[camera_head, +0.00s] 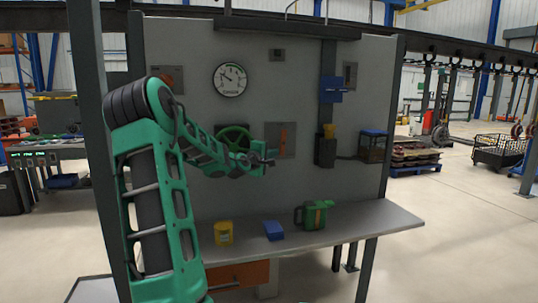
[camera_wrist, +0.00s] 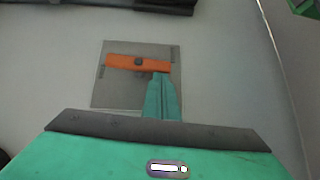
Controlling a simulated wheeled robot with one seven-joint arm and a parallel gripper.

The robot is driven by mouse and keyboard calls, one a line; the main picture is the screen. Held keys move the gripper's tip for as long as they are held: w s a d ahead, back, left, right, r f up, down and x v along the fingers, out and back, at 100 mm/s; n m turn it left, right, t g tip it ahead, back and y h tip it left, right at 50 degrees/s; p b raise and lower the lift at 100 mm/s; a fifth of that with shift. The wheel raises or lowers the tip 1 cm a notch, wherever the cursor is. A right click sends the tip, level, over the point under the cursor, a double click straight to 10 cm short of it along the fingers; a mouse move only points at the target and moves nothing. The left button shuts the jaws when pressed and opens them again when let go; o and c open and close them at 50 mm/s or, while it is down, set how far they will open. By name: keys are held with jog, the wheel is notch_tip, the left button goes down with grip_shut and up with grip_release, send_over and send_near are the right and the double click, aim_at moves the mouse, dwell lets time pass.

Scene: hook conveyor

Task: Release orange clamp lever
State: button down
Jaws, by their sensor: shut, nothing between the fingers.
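The orange clamp lever (camera_head: 283,137) stands upright on a grey square plate (camera_head: 271,137) on the wall panel. In the wrist view the lever (camera_wrist: 122,61) lies across its plate (camera_wrist: 115,92), with a dark pivot at its middle. My gripper (camera_head: 272,158) is shut and empty, in front of the lower part of the plate. In the wrist view my gripper's fingers (camera_wrist: 161,80) overlap the edge of the lever's right half. I cannot tell whether they touch it.
A green handwheel (camera_head: 234,138) is on the panel left of the lever, behind my arm. The bench (camera_head: 360,222) below holds a yellow can (camera_head: 223,233), a blue box (camera_head: 273,230) and a green jug (camera_head: 314,215). A dark holder (camera_head: 325,152) is to the right.

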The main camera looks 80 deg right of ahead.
jog(key=shift+a, duration=0.1)
jog(key=v, duration=1)
jog(key=shift+w+a, duration=0.2)
jog(key=shift+a, duration=0.1)
jog(key=shift+w, duration=0.1)
jog(key=w+a+f+m+t+y, duration=0.1)
jog(key=w+a+f+t+y, duration=0.15)
jog(key=w+a+f, duration=0.35)
jog(key=w+a+f+m+t+y, duration=0.1)
jog(key=w+a+f+y, duration=0.25)
jog(key=a, duration=0.55)
jog(key=w+a+f+m+t+y, duration=0.1)
jog(key=w+a+f+t+y, duration=0.15)
jog(key=w+a+f, duration=0.35)
jog(key=s+a+y, duration=0.2)
jog(key=a+y, duration=0.2)
jog(key=a, duration=1.2)
jog(key=s+a+f+n+y, duration=0.1)
jog(key=s+a+y, duration=0.2)
jog(key=a, duration=1.4)
jog(key=shift+y, duration=0.55)
